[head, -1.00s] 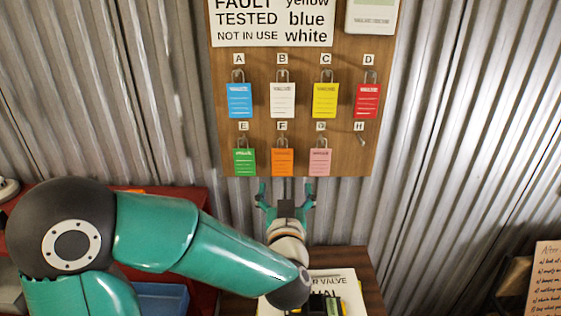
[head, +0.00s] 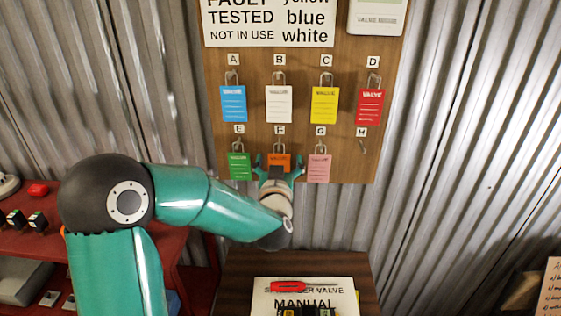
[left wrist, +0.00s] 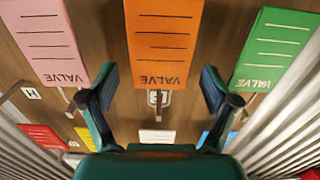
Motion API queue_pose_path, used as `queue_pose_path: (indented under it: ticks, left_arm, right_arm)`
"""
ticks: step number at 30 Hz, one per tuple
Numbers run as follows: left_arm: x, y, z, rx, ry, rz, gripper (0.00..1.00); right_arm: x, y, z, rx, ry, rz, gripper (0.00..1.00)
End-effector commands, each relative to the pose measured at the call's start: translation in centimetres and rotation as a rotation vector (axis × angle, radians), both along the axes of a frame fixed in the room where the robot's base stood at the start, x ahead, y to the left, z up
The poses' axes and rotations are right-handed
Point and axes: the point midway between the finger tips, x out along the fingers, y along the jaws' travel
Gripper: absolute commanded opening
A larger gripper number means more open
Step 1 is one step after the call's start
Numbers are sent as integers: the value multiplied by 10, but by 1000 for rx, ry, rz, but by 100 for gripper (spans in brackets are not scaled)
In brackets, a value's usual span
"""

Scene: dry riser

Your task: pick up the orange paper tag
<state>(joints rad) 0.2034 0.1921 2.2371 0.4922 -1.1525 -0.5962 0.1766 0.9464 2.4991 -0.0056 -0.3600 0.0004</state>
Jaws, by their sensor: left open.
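The orange paper tag (head: 279,161) hangs from the hook under label F in the bottom row of the wooden board. In the left wrist view the orange tag (left wrist: 163,40) is in the middle, upside down, with the word VALVE on it. My left gripper (head: 279,165) is at the tag's lower part, its two fingers spread to either side. In the left wrist view the left gripper's fingers (left wrist: 160,92) are apart and the tag lies between and beyond them, with nothing held. The tag's lower part is hidden behind the gripper in the head view. My right gripper is not in view.
The green tag (head: 239,166) and pink tag (head: 319,168) hang close on either side. Blue, white, yellow and red (head: 369,106) tags hang above. A small table (head: 235,270) with a manual (head: 262,300) and red screwdriver stands below. A red bench (head: 30,245) is at left.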

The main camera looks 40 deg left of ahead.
Motion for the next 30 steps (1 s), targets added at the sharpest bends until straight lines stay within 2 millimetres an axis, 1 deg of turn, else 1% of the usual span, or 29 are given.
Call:
queue_pose_path:
  ticks: [3, 10, 11, 18, 19, 30]
  left_arm:
    - [4, 6, 0, 0, 0, -1, 88]
    - [2, 10, -1, 0, 0, 3, 88]
    - [1, 10, -1, 0, 0, 4, 86]
    - [0, 11, -1, 0, 0, 7, 46]
    - [0, 11, -1, 0, 0, 7, 43]
    - [0, 12, 0, 0, 0, 8, 42]
  right_arm:
    - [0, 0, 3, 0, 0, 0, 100]
    - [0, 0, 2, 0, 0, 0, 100]
    - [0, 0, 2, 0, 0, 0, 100]
    - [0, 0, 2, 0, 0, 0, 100]
    - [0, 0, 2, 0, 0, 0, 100]
    - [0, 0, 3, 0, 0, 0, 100]
